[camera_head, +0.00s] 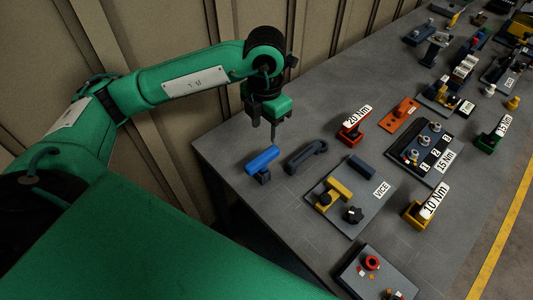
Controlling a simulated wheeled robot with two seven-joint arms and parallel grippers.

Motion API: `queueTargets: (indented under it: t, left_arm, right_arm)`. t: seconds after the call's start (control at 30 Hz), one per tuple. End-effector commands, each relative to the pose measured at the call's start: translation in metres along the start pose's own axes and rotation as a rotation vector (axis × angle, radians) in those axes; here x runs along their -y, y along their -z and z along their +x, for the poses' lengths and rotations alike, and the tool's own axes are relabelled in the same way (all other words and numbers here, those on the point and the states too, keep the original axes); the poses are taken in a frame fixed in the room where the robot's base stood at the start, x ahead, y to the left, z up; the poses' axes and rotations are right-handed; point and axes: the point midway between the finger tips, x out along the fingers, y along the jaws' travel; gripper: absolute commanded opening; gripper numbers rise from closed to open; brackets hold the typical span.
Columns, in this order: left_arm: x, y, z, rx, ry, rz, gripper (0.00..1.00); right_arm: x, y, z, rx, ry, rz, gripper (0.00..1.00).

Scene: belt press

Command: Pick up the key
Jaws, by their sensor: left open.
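My left gripper (273,132) points down over the near left part of the grey table, a little above and behind a blue bar-shaped piece (262,159) on a small dark block. Nothing shows between its fingers, and it is open. A dark, curved, handle-like piece (306,155) lies just right of the blue one. Neither piece can be made out for certain as the key, and no other thing in view is clearly a key. My right gripper is not in view.
A plate marked VICE (376,208) with a yellow bar lies right of the gripper. A panelled wall (330,40) runs behind the table.

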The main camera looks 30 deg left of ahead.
Motion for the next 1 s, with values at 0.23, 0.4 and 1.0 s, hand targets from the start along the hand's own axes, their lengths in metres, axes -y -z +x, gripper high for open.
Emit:
queueTargets:
  t: [0.23, 0.4, 1.0]
  left_arm:
    - [0.001, 0.002, 0.047, -0.006, 0.003, 0.000, 0.51]
    - [0.001, 0.001, 0.071, -0.003, 0.004, 0.001, 0.51]
    - [0.003, 0.001, 0.130, 0.000, 0.005, 0.002, 0.51]
  right_arm:
    - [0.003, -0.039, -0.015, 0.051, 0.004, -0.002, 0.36]
    - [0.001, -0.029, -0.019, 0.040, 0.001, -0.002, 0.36]
    - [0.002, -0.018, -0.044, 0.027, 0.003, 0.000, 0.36]
